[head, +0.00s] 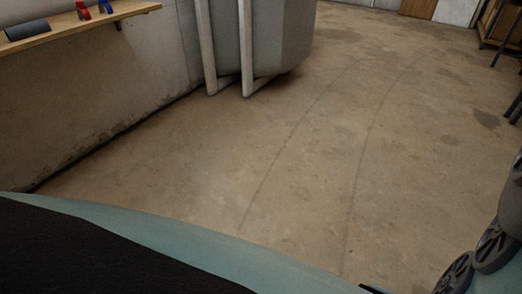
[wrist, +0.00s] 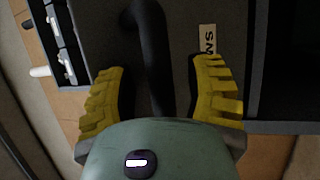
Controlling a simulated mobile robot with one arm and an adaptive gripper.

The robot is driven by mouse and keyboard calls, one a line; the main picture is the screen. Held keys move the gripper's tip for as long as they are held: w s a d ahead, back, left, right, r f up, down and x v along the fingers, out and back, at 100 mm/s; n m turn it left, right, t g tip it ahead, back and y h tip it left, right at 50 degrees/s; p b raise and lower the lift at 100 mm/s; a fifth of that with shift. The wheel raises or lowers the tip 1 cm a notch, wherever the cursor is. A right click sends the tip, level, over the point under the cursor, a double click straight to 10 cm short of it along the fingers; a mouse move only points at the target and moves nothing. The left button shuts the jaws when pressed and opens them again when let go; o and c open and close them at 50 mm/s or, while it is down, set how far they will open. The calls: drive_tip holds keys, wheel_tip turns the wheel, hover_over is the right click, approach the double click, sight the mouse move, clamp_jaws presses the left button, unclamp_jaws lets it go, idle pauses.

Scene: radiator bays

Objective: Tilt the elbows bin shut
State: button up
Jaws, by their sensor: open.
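In the wrist view, my gripper (wrist: 159,68) has its two yellow ribbed fingers spread apart. A dark curved handle (wrist: 149,35) runs between them on a dark front panel, apparently the elbows bin (wrist: 185,20). A pale label (wrist: 207,38) beside the right finger shows letters that seem to read "WS", turned sideways; the finger hides the rest. The fingers stand either side of the handle, and I cannot tell whether they touch it. How far the bin is tilted is unclear. The bin and my gripper are not in the head view.
In the wrist view, a dark recess (wrist: 285,60) with a grey edge lies right, and grey units with white fittings (wrist: 62,50) lie left. In the head view, a wall shelf (head: 70,35) and a grey tank (head: 270,40) on pale legs border open floor (head: 300,140).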

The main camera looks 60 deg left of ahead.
drive_tip(key=shift+o, duration=0.2)
clamp_jaws()
idle(0.4)
